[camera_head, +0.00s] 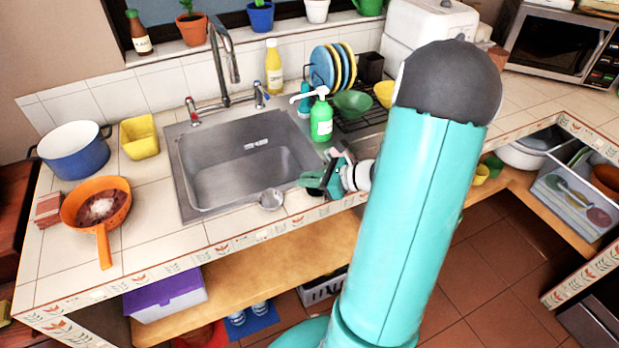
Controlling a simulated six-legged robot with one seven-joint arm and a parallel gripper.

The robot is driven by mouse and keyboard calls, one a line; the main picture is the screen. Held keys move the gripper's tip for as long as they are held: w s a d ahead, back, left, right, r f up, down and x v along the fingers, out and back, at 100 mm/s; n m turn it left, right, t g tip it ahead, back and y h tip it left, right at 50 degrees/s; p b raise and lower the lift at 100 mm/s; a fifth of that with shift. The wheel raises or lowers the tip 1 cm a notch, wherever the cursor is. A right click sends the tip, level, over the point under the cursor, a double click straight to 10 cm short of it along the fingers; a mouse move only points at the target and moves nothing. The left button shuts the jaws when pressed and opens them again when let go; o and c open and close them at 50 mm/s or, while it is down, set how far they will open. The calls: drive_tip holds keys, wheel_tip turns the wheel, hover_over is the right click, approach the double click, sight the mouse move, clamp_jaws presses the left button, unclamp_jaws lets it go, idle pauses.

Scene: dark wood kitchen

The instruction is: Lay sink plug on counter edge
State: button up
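A round grey metal piece, which looks like the sink plug (271,199), lies at the front rim of the sink, by the tiled counter edge (245,229). The steel sink (243,166) is otherwise empty apart from small pale fittings on its back wall. My gripper (311,183) is low over the sink's front right corner, just right of the round piece, and points left. It looks apart from the piece, but the fingertips are small and seen at an angle, so their opening is unclear.
A green soap bottle (321,120) stands close behind my gripper. The faucet (222,60) rises behind the sink. An orange pan (97,205), blue pot (74,150) and yellow container (139,137) stand left. A dish rack with plates (332,68) is behind. The front left counter is mostly clear.

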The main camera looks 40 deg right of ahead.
drive_tip(key=o, duration=0.3)
drive_tip(key=shift+r, duration=0.15)
drive_tip(key=v, duration=1.2)
drive_tip(key=w+a+r+n+g, duration=0.1)
drive_tip(key=a+r+n+g, duration=0.25)
drive_tip(key=a+n, duration=0.55)
drive_tip(key=w+a+r+n+g, duration=0.1)
drive_tip(key=a+r+n+g, duration=0.35)
drive_tip(key=a, duration=0.65)
drive_tip(key=s+a+r+n+t+h, duration=0.1)
drive_tip(key=s+a+r+n+h, duration=0.1)
drive_tip(key=a+n, duration=0.3)
drive_tip(key=s+a+r+n+h, duration=0.2)
drive_tip(key=a+n, duration=0.4)
drive_tip(key=n, duration=0.5)
drive_tip(key=shift+r+n+t+h, duration=0.4)
drive_tip(key=shift+r+h, duration=0.4)
drive_tip(key=shift+h, duration=0.4)
